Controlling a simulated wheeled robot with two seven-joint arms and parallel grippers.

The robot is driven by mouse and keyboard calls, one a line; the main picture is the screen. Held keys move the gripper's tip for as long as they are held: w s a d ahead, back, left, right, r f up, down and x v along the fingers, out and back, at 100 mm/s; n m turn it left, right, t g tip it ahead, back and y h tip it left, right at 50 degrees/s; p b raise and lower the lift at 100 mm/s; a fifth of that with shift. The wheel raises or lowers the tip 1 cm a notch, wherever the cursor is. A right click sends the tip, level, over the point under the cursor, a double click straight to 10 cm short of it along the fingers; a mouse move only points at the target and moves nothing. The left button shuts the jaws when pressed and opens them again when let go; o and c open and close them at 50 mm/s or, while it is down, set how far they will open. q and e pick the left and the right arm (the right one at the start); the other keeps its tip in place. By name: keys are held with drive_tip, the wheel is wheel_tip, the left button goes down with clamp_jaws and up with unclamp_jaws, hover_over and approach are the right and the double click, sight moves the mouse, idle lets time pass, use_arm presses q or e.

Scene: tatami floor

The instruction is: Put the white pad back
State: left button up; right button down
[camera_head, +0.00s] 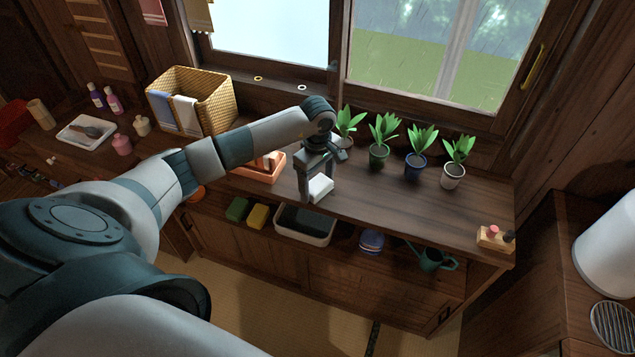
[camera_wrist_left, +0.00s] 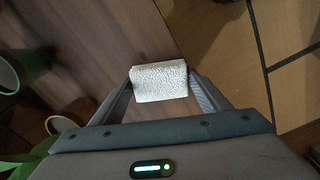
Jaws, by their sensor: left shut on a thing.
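The white pad (camera_head: 321,188) is a small block with a rough, textured face. My left gripper (camera_head: 318,185) is shut on it near the front edge of the wooden counter. In the left wrist view the pad (camera_wrist_left: 160,82) sits between the two fingertips (camera_wrist_left: 160,88), with wood behind it. I cannot tell whether the pad touches the counter top. An orange tray (camera_head: 262,174) with items in it stands just left of the gripper, partly behind my left arm. My right gripper is not in view.
Several potted plants (camera_head: 414,166) line the back of the counter under the window. A wicker basket (camera_head: 213,103) stands at the back left. A small wooden holder (camera_head: 495,238) is at the right end. The shelf below holds a bin (camera_head: 305,225), sponges (camera_head: 257,216) and a green watering can (camera_head: 432,259). The counter's right middle is clear.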

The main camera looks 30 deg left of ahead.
sight(318, 184)
use_arm(q)
drive_tip(key=shift+f, duration=0.2)
drive_tip(key=o, duration=1)
drive_tip(key=shift+r, duration=0.1)
drive_tip(key=shift+r, duration=0.25)
drive_tip(key=shift+r, duration=0.3)
wheel_tip(318, 184, up, 11)
drive_tip(key=b, duration=0.4)
drive_tip(key=shift+r, duration=0.1)
